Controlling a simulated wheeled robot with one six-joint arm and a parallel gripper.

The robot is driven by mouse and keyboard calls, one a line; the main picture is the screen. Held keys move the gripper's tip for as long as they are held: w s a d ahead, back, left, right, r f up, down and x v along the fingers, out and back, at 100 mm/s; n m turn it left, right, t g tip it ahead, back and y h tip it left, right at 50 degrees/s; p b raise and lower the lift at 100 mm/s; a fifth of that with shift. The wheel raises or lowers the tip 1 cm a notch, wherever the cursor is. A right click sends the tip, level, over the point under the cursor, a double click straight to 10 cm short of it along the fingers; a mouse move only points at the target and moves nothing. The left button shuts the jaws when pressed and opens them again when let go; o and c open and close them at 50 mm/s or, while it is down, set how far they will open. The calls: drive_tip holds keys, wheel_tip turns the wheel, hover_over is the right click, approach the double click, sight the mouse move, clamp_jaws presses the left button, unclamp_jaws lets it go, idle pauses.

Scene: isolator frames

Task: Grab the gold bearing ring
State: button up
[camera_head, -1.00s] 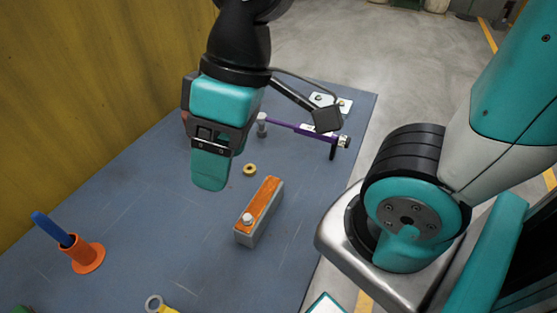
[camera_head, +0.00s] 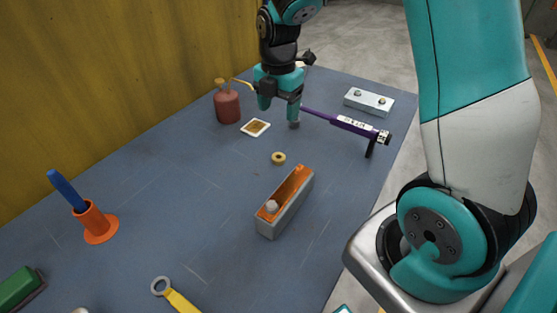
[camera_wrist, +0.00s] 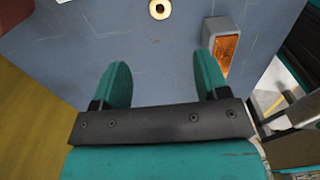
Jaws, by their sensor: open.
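The gold bearing ring (camera_head: 278,158) lies flat on the blue-grey table (camera_head: 190,200), between a small white-framed card and a grey box with an orange inside. In the wrist view the ring (camera_wrist: 160,9) shows at the top edge, partly cut off, beyond the fingertips. My gripper (camera_head: 279,106) hangs above the far part of the table, behind the ring in the head view. Its two teal fingers (camera_wrist: 160,80) are apart with nothing between them.
The grey box (camera_head: 285,205) stands close to the ring. A purple torque wrench (camera_head: 340,123), a white block (camera_head: 369,102), a reddish bottle (camera_head: 227,104) and the card (camera_head: 256,127) are near my gripper. An orange holder (camera_head: 96,222) stands left; a yellow spanner (camera_head: 175,298) lies in front.

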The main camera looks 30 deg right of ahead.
sight(278, 157)
wheel_tip(278, 157, down, 15)
drive_tip(key=shift+p, duration=1.25)
drive_tip(key=shift+c, duration=0.2)
drive_tip(key=c, duration=1)
